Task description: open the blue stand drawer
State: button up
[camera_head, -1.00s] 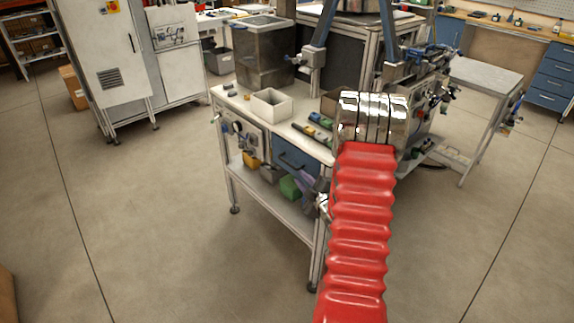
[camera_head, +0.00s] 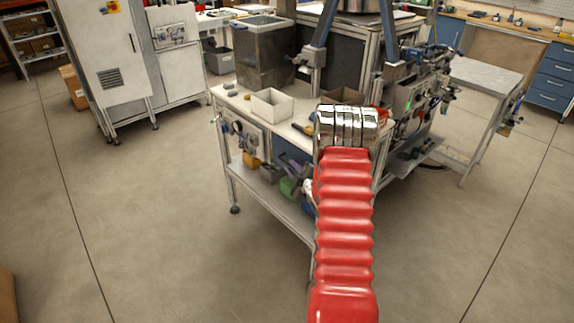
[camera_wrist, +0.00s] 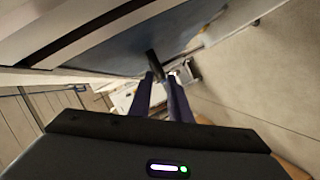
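The blue drawer (camera_head: 286,150) is in the stand under the white worktop, mostly covered by my red arm in the head view. In the wrist view its blue-grey front (camera_wrist: 125,48) fills the upper middle, seen very close and at a slant. A black bar handle (camera_wrist: 154,63) stands out from it. My gripper (camera_wrist: 160,76) has its two dark fingers apart, with the handle at the fingertips, nearer the left one. I cannot tell whether they touch. In the head view the fingers are hidden behind my arm. The drawer looks shut.
The stand's worktop (camera_head: 236,98) carries a white bin (camera_head: 272,104) and a large grey container (camera_head: 264,55). Its lower shelf (camera_head: 262,190) holds small coloured items. Open floor lies left and in front. A grey table (camera_head: 487,76) stands at the right.

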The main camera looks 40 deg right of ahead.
aim_at(288, 164)
jog(key=shift+x, duration=2.15)
jog(key=shift+c, duration=0.5)
grip_shut()
jog(key=shift+a, duration=0.1)
jog(key=shift+a, duration=0.2)
jog(key=shift+s+d, duration=0.15)
